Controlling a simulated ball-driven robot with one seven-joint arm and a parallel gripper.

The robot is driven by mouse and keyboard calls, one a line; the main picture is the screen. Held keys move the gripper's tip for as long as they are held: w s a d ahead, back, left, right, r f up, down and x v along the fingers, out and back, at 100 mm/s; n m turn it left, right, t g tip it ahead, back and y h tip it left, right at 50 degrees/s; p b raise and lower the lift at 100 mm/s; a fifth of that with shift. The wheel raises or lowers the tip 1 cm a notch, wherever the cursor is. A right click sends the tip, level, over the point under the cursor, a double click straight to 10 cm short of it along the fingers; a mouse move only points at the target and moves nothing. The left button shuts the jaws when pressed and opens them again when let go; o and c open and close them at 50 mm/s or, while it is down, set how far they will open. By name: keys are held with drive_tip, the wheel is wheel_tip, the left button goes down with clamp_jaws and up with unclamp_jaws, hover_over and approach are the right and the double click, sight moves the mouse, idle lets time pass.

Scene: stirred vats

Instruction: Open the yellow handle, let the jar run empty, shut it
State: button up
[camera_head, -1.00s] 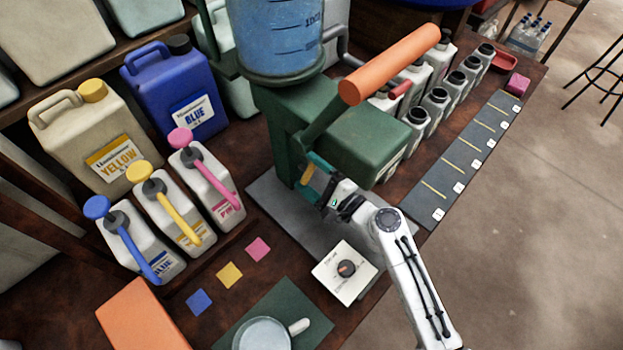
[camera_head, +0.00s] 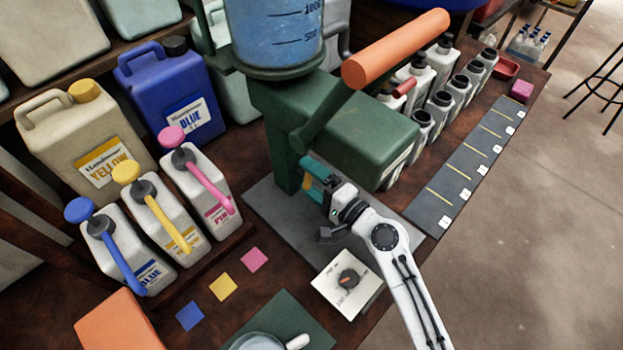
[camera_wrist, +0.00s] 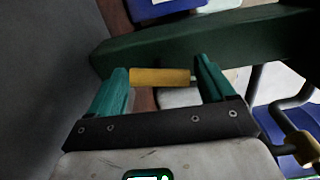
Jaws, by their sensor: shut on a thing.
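The jar (camera_head: 272,38) stands on top of the green machine, holds blue liquid, and has 500 and 1000 marks. Its top is cut off by the picture edge, so I cannot see the liquid's surface. The yellow handle (camera_wrist: 160,77) is a short bar lying across the gap between my gripper's teal fingers in the wrist view. In the head view it shows as a small yellow piece (camera_head: 307,182) below the green housing. My gripper (camera_head: 316,176) is shut on it, with a finger at each end of the bar (camera_wrist: 160,72). Any outlet or flow is hidden.
An orange-gripped lever (camera_head: 395,48) slants above the green housing (camera_head: 365,140). A pale mug (camera_head: 258,342) stands on a dark green mat. Pump bottles stand left; several small bottles stand right.

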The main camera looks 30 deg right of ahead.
drive_tip(key=o, duration=0.9)
drive_tip(key=b+v, duration=0.2)
drive_tip(key=v, duration=0.8)
drive_tip(key=shift+f, duration=0.1)
drive_tip(key=shift+s+d, duration=0.15)
drive_tip(key=shift+s, duration=0.25)
